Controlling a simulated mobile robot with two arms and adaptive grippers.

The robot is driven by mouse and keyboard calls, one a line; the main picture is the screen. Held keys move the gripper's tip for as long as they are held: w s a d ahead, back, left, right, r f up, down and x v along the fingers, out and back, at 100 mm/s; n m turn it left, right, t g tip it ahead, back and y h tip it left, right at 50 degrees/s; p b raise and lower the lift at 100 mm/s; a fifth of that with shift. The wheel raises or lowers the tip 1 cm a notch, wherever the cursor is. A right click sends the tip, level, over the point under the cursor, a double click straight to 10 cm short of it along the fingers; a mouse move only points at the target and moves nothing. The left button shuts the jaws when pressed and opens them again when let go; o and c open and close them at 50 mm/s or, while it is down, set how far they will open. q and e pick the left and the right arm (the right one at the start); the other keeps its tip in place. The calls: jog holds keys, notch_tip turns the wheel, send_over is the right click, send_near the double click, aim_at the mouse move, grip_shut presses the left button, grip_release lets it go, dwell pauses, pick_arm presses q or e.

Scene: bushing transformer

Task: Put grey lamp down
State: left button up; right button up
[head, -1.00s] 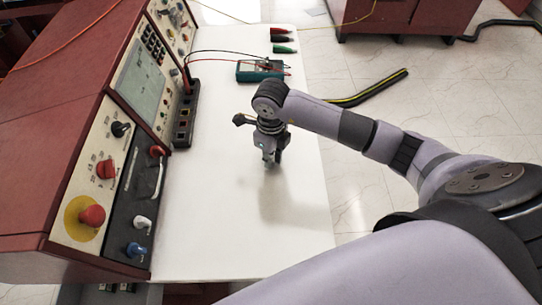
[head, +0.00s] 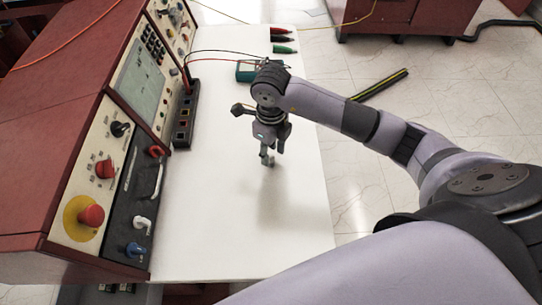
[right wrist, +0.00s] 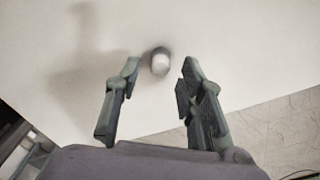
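The grey lamp (right wrist: 160,62) is a small, short cylinder with a pale end, slightly blurred, on the white tabletop. In the right wrist view it shows between and just beyond the fingertips of my right gripper (right wrist: 160,75), with a gap on both sides. In the head view my right gripper (head: 268,146) points down over the middle of the table, and the lamp (head: 267,160) shows small just below the fingers. My right gripper is open and empty. My left gripper is not in view.
A red control console (head: 70,140) with knobs and a screen stands along the left of the white table (head: 215,230). A teal multimeter (head: 246,70) with leads and red and green clips (head: 283,48) lie at the back. The table's front is clear.

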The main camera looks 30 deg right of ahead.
aim_at(271, 156)
notch_tip(271, 156, up, 9)
jog(key=shift+b, duration=0.35)
jog(key=shift+f, duration=0.2)
